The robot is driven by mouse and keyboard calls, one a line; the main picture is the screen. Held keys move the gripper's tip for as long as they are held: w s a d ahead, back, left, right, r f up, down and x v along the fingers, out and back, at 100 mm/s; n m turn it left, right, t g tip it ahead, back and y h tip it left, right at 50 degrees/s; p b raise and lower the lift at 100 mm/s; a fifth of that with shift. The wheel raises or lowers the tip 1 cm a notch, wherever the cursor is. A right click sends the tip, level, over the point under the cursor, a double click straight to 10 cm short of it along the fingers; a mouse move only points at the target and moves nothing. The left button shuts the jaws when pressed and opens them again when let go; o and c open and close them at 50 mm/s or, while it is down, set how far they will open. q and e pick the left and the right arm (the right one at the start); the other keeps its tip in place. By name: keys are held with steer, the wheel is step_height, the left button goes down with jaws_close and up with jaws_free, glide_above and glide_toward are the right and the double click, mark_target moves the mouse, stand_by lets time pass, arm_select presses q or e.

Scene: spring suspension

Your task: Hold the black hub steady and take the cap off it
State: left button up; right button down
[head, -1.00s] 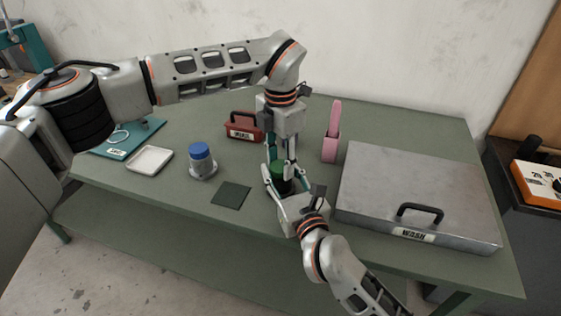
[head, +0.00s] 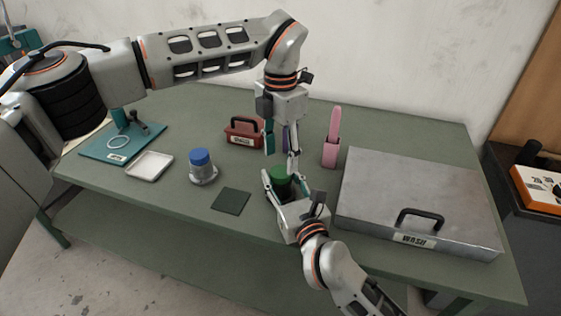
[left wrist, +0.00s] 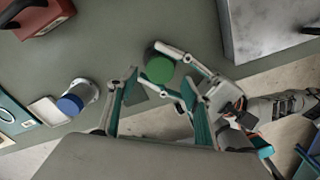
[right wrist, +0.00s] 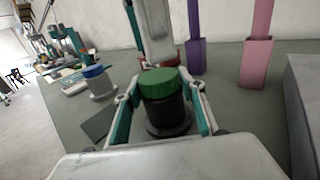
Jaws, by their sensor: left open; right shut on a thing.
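The black hub (right wrist: 168,113) stands upright on the green table with the green cap (right wrist: 160,82) on its top. In the head view the cap (head: 280,174) shows just below my left gripper (head: 281,160), and the hub (head: 281,190) is partly hidden. My right gripper (right wrist: 160,118) is shut on the hub from the front, one finger on each side. My left gripper points down above the cap, its fingers spread and empty. In the left wrist view the cap (left wrist: 159,69) lies beyond the left gripper's fingertips.
A blue-capped container (head: 201,168), a white tray (head: 150,165) and a dark mat (head: 231,201) lie left of the hub. A red handled box (head: 243,133), a purple holder (right wrist: 196,57) and a pink holder (head: 331,155) stand behind. A metal "WASH" box (head: 420,190) takes up the right.

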mark_target(281, 171)
arm_select(q)
steer(key=shift+r+m, duration=1.1)
steer(key=shift+r, duration=0.4)
steer(key=shift+f, duration=3.75)
steer(key=c, duration=1.1)
steer(key=shift+n, duration=1.7)
steer(key=shift+c, duration=0.2)
steer(key=o, duration=1.2)
